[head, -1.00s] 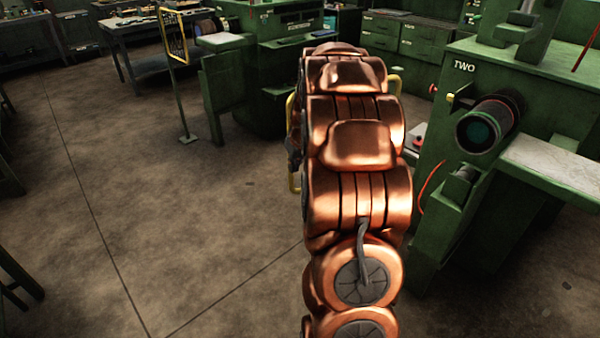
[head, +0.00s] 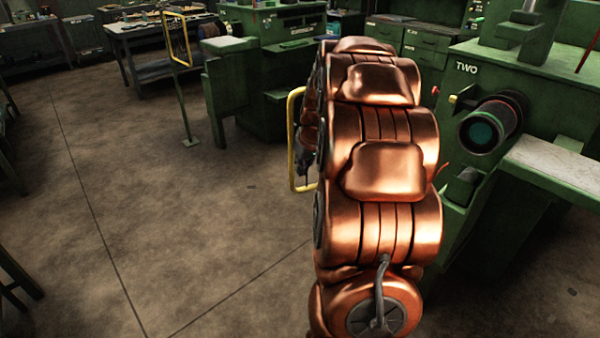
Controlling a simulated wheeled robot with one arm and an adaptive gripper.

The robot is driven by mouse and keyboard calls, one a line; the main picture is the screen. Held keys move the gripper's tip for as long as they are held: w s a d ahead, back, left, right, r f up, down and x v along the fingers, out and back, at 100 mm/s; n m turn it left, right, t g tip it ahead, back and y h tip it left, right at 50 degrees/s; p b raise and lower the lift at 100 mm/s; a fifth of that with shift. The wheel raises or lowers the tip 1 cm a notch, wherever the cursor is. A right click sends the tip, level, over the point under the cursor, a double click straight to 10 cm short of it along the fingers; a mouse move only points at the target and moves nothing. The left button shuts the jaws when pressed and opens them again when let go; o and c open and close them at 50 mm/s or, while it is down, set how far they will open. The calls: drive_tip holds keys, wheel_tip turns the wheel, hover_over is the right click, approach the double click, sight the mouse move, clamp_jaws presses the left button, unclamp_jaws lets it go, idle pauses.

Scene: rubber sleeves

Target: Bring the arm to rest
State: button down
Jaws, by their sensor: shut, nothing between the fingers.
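My copper-coloured arm fills the middle right of the head view, rising from the bottom edge and reaching away from me. At its far left side a small dark part, my gripper (head: 304,166), shows beside the yellow frame. It is shut, with nothing seen in it. Most of it is hidden behind the arm links, and its fingertips are too small to make out.
A yellow frame (head: 292,140) stands close behind the arm, partly hidden by it. A green machine marked TWO (head: 462,100) with a lens-like barrel (head: 490,125) is close on the right. Another green machine (head: 228,95) stands behind. The concrete floor (head: 180,220) at left is clear.

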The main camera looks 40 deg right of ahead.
drive_tip(key=b+v, duration=0.1)
drive_tip(key=v, duration=0.7)
drive_tip(key=shift+w+a, duration=0.2)
drive_tip(key=shift+a, duration=0.1)
drive_tip(key=shift+a, duration=0.1)
drive_tip(key=s+a+n+g+y+p, duration=0.1)
drive_tip(key=s+a, duration=0.2)
drive_tip(key=a, duration=0.4)
drive_tip(key=s+a+f+g, duration=0.1)
drive_tip(key=s+a, duration=0.2)
drive_tip(key=a, duration=0.5)
drive_tip(key=s+a+n+g+y+p, duration=0.1)
drive_tip(key=s+a, duration=0.2)
drive_tip(key=a, duration=0.4)
drive_tip(key=s+a+f+g, duration=0.1)
drive_tip(key=s+a, duration=0.3)
drive_tip(key=s, duration=0.5)
drive_tip(key=s+a+f+g+h+p, duration=0.1)
drive_tip(key=s+a+f+g, duration=0.1)
drive_tip(key=s+a, duration=0.3)
drive_tip(key=s, duration=0.4)
drive_tip(key=shift+a+f+n, duration=0.15)
drive_tip(key=shift+f+n, duration=0.15)
drive_tip(key=shift+f, duration=0.05)
drive_tip(key=shift+s, duration=0.1)
